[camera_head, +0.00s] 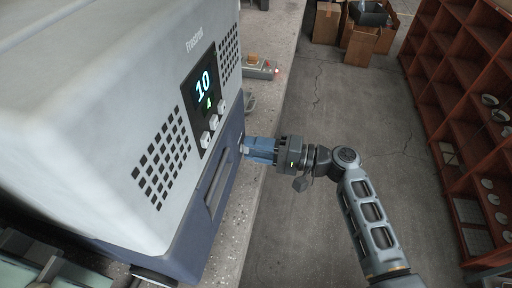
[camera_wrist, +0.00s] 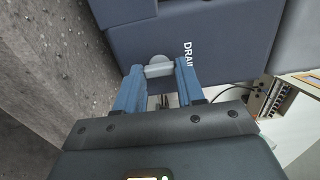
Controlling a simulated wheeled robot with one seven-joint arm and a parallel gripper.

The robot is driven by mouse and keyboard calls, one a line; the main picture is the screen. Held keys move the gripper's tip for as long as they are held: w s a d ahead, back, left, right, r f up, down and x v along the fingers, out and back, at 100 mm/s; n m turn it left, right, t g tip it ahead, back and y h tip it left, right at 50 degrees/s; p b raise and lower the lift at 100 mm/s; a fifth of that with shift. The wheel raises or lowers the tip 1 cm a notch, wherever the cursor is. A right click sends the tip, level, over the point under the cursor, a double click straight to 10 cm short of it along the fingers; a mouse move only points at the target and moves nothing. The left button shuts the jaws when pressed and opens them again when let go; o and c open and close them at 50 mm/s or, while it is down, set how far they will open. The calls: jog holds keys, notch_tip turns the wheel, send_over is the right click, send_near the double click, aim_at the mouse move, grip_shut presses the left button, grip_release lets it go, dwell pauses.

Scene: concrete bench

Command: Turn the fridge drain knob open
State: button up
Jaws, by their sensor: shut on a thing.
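The fridge (camera_head: 120,110) is a pale grey box with a dark blue lower part, standing on the concrete bench. Its panel shows a lit "10". In the wrist view, the drain knob (camera_wrist: 159,67) is a light grey piece on the blue face (camera_wrist: 225,45), beside the white letters "DRAI". My gripper (camera_head: 246,149) reaches the fridge's blue side from the right. In the wrist view, my gripper's blue fingers (camera_wrist: 158,78) stand on either side of the knob, shut on it. The fingers hide parts of the knob, and its turn angle is hard to tell.
The concrete bench (camera_head: 262,100) runs along the fridge, with a small device (camera_head: 260,70) with a red light farther back. Cardboard boxes (camera_head: 328,22) lie on the floor at the back. A red-brown shelf (camera_head: 455,95) stands at the right. The floor between is clear.

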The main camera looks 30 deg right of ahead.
jog(key=o, duration=1)
jog(key=shift+o, duration=0.2)
jog(key=shift+d, duration=0.1)
jog(key=v, duration=0.7)
jog(key=shift+s+d+b, duration=0.25)
jog(key=shift+s+b, duration=0.05)
jog(key=shift+b, duration=0.05)
